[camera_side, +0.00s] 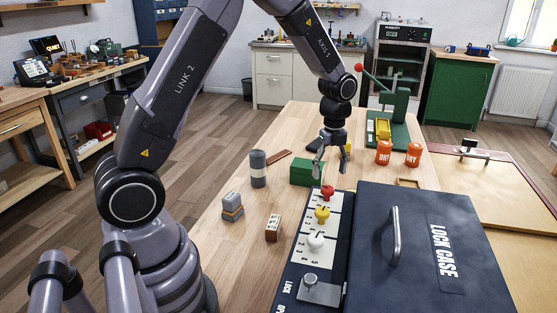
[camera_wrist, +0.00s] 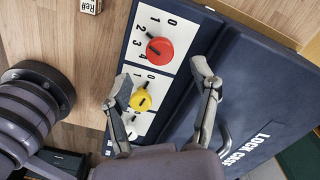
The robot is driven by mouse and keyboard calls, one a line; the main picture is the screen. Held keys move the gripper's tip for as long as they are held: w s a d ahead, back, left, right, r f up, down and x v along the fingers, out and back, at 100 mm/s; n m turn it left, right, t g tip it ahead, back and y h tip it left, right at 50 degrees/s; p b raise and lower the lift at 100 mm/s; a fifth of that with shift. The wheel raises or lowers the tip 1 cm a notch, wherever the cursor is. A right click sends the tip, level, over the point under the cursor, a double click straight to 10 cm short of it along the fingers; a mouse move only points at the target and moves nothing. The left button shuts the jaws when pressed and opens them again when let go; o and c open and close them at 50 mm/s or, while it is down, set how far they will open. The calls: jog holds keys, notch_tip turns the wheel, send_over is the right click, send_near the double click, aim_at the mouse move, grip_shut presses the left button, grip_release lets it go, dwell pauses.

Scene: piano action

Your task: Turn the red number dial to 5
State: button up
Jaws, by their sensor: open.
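The red number dial (camera_side: 327,192) is the farthest of three dials on the white panel of the lock case (camera_side: 440,240). In the wrist view the red dial (camera_wrist: 161,51) shows from above; digits 0 to 4 are legible around it. A dark pointer mark sits at its upper left, roughly toward 2. I cannot make out a 5. My gripper (camera_side: 331,172) is open and empty, above the panel's far end. In the wrist view its fingertips (camera_wrist: 162,80) are wide apart, with the red dial a little above the line between them. No contact shows.
A yellow dial (camera_side: 322,214) and a white dial (camera_side: 315,241) follow toward the near end. A case handle (camera_side: 396,235) stands up at right. A green block (camera_side: 306,172) lies close behind left of the panel.

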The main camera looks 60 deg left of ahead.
aim_at(328, 188)
notch_tip(328, 188, down, 5)
jog(key=shift+r, duration=0.1)
dwell(0.3)
grip_shut()
